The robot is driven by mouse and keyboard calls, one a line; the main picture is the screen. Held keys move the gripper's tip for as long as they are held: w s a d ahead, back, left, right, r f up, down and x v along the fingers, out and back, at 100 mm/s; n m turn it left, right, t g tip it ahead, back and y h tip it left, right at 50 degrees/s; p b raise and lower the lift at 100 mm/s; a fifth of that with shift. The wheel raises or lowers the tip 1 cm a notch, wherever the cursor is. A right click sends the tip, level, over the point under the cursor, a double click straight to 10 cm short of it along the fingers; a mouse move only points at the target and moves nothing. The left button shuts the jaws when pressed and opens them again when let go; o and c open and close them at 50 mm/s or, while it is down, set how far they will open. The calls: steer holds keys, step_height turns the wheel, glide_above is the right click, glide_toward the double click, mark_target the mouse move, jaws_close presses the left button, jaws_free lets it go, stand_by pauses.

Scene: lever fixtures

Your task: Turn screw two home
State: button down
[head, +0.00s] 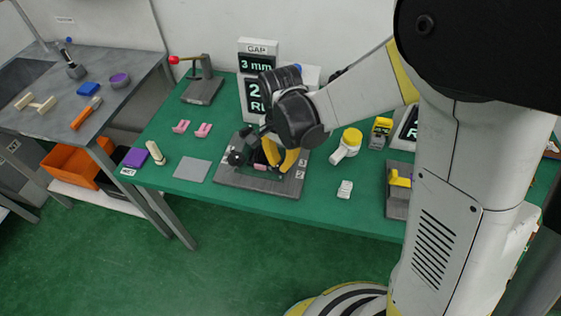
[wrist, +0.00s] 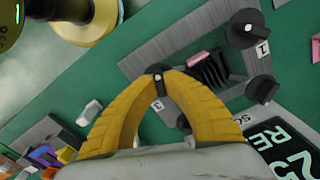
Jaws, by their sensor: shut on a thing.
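The screw fixture (head: 230,181) is a grey board on the green bench, in front of the displays. In the wrist view its plate (wrist: 150,50) carries black knobs: one at the top (wrist: 248,28), one at the right (wrist: 262,90). A pink piece (wrist: 200,58) sits by a dark ribbed block (wrist: 210,72) between them. My gripper (wrist: 158,70) has its yellow fingers closed together on a dark knob (wrist: 157,78) with a white mark. The small label (wrist: 157,104) near it is too blurred to read surely. In the head view my gripper (head: 270,160) is low over the board and hides much of it.
A GAP display (head: 257,64) reads 3 mm; a second display (head: 256,95) below is partly hidden by my arm. A red-ended lever fixture (head: 203,88), pink pieces (head: 203,130) and a grey pad (head: 192,170) lie left.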

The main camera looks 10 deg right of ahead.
mark_target(281, 162)
steer(key=shift+m, duration=2.2)
steer(key=c, duration=1.5)
jaws_free()
step_height(281, 162, up, 12)
